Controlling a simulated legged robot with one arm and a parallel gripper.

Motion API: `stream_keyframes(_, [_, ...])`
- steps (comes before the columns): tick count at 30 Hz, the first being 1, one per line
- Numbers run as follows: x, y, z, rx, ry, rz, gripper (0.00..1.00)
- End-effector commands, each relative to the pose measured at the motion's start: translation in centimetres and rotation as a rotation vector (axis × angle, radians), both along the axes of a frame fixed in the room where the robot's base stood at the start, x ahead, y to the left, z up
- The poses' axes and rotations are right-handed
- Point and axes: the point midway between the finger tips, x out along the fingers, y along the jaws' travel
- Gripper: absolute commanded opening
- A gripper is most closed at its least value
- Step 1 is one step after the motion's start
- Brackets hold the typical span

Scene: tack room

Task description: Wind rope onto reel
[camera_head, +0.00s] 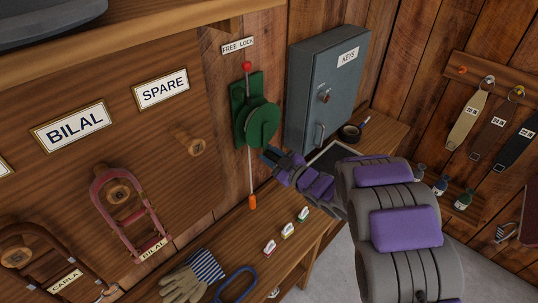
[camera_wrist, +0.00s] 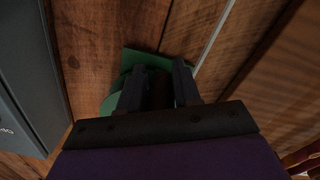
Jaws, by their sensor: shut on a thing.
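A green reel (camera_head: 262,122) is mounted on the wooden wall on a green plate, which also shows in the wrist view (camera_wrist: 140,62). A pale rope (camera_head: 251,178) hangs straight down from it to an orange end piece (camera_head: 252,202) near the bench. A red knob (camera_head: 247,66) tops a thin stem above the reel, under a "FREE LOCK" sign (camera_head: 238,45). My gripper (camera_head: 268,155) is at the reel's lower right. In the wrist view its fingers (camera_wrist: 159,85) are shut on a dark, handle-like part in front of the reel; its shape is mostly hidden.
A grey "KEYS" cabinet (camera_head: 322,90) stands close right of the reel. The bench below holds several small tagged items (camera_head: 287,230), gloves (camera_head: 190,280) and a blue loop (camera_head: 236,284).

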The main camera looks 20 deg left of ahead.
Motion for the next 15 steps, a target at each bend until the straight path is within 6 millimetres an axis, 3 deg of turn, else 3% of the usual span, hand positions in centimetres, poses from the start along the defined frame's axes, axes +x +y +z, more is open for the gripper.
stream_keyframes(15, [-1.2,0.3,1.1,0.059,0.125,-0.004,0.00])
